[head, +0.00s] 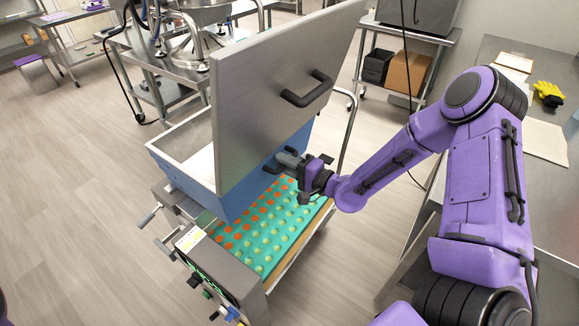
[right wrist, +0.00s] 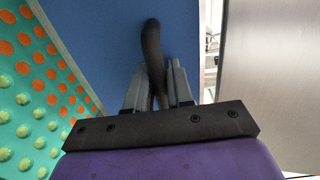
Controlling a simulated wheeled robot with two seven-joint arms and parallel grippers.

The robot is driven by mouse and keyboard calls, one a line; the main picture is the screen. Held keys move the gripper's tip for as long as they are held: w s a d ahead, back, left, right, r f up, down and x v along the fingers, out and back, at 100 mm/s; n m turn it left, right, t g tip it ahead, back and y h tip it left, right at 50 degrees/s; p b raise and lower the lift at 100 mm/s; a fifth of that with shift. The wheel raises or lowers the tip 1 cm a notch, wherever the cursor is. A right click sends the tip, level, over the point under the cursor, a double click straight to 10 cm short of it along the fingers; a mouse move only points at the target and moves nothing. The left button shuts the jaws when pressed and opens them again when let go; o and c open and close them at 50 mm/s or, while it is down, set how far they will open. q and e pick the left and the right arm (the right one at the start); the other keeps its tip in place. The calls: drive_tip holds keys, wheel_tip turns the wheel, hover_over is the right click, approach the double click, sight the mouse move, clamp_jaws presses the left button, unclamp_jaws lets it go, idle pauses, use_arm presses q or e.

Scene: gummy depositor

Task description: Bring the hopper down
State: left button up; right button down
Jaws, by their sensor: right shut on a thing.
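The hopper (head: 177,161) is a blue box with a pale inside, standing tilted over the depositor. Its large grey panel (head: 262,100) stands up with a black handle (head: 308,92) on it. My right gripper (head: 291,159) is at the hopper's blue side, above the mould tray. In the right wrist view its two fingers (right wrist: 158,85) are closed around a dark curved handle (right wrist: 152,45) on the blue wall (right wrist: 105,30). The handle is mostly hidden by the gripper in the head view. My left gripper is not in view.
A teal mould tray (head: 262,268) with rows of orange and pale green gummies lies below the hopper. A control box (head: 222,265) with knobs stands at its front. A steel table (head: 500,55) is at right, with a yellow glove (head: 548,92). Open floor lies at left.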

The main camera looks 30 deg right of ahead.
drive_tip(key=c, duration=1.2)
unclamp_jaws()
drive_tip(key=shift+w+r, duration=0.2)
drive_tip(key=shift+r, duration=0.15)
drive_tip(key=shift+o, duration=0.2)
drive_tip(key=shift+f, duration=0.15)
drive_tip(key=shift+s, duration=0.1)
drive_tip(key=v, duration=1)
drive_tip(key=shift+s+b, duration=0.2)
drive_tip(key=shift+b, duration=0.2)
